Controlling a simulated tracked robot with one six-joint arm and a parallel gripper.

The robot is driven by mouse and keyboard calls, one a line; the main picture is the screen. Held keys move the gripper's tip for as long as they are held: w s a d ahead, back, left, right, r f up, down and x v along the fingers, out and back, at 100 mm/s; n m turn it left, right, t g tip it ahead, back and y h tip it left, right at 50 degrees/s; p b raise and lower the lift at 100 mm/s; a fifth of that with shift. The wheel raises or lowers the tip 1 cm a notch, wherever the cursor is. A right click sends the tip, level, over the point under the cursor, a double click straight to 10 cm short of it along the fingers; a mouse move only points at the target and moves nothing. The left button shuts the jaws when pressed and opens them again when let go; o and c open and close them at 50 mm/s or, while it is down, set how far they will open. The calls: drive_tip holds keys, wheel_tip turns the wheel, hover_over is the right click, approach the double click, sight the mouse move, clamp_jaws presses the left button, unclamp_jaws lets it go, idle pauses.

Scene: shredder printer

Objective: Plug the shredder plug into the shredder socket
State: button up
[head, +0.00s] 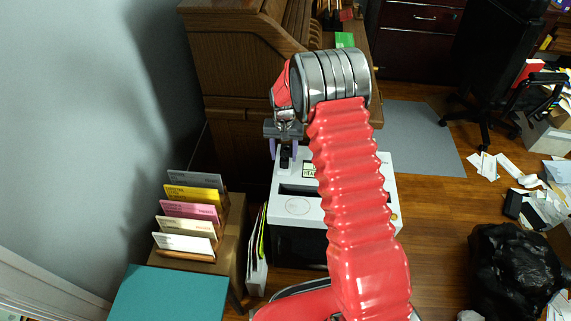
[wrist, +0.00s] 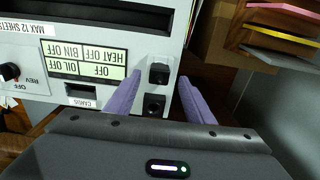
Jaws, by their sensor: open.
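The white shredder (head: 343,216) stands below my gripper (head: 284,152), with its top panel also filling the upper left of the wrist view (wrist: 100,35). Two small black square fittings sit near its edge: one between my fingertips (wrist: 159,73) and one closer to my palm (wrist: 154,104). I cannot tell for sure which is the shredder plug and which the shredder socket. My gripper (wrist: 161,76) has its two purple fingers apart, one on each side of the upper fitting, with gaps visible. It holds nothing. In the head view the fittings are small and partly hidden.
A wooden desk (head: 235,80) stands behind the shredder. A rack of coloured paper (head: 190,210) is at the left, by the wall. A black bag (head: 515,265) and scattered papers lie on the right. Some wooden floor (head: 440,220) is open right of the shredder.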

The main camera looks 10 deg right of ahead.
sight(284, 160)
drive_tip(key=shift+s+f, duration=0.1)
drive_tip(key=shift+f, duration=1.75)
drive_tip(key=shift+c, duration=0.3)
drive_tip(key=c, duration=1.1)
